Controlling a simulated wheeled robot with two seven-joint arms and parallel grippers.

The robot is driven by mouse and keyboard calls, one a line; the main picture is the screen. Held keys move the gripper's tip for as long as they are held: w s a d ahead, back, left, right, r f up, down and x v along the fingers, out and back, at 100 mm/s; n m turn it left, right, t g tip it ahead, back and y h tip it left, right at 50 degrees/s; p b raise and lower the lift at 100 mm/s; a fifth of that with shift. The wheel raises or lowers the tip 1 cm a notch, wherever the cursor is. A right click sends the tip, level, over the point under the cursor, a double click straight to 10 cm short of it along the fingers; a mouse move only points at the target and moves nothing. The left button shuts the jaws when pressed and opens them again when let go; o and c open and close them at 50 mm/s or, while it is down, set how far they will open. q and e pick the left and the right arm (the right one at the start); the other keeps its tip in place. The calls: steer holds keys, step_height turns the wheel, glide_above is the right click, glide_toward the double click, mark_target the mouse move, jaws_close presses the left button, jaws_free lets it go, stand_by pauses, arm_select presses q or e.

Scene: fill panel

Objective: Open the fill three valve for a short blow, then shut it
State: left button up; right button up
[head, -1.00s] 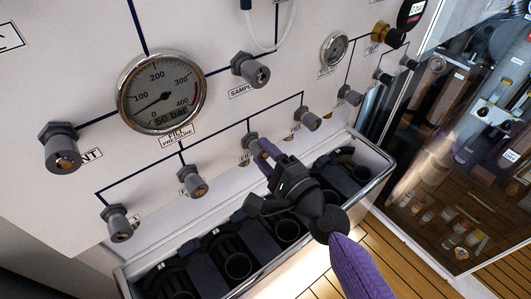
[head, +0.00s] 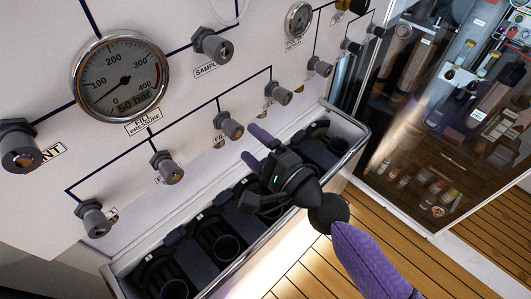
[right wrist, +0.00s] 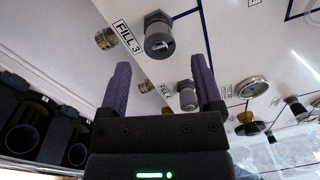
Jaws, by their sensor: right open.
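The fill three valve is a dark grey knob (head: 229,125) on the white panel, third from the left in the lower row. In the right wrist view the knob (right wrist: 160,38) stands beside its "FILL 3" label (right wrist: 127,36). My right gripper (head: 254,147) is open and empty, a short way out from the panel, below and right of this knob. Its two purple fingers are apart, and in the right wrist view the knob shows beyond the gap between the fingertips (right wrist: 160,62). The fill pressure gauge (head: 121,78) reads 50 bar. My left gripper is out of view.
Neighbouring knobs stand close on both sides: one at left (head: 167,168), another at right (head: 278,93). A trough with a metal rim (head: 235,268) and dark cylinder holders runs below the panel. A glass-fronted cabinet (head: 440,120) stands at right. The wooden floor is clear.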

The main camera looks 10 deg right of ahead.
steer(key=b+v, duration=0.1)
steer(key=v, duration=0.4)
steer(key=shift+s+d, duration=0.15)
steer(key=shift+s, duration=0.2)
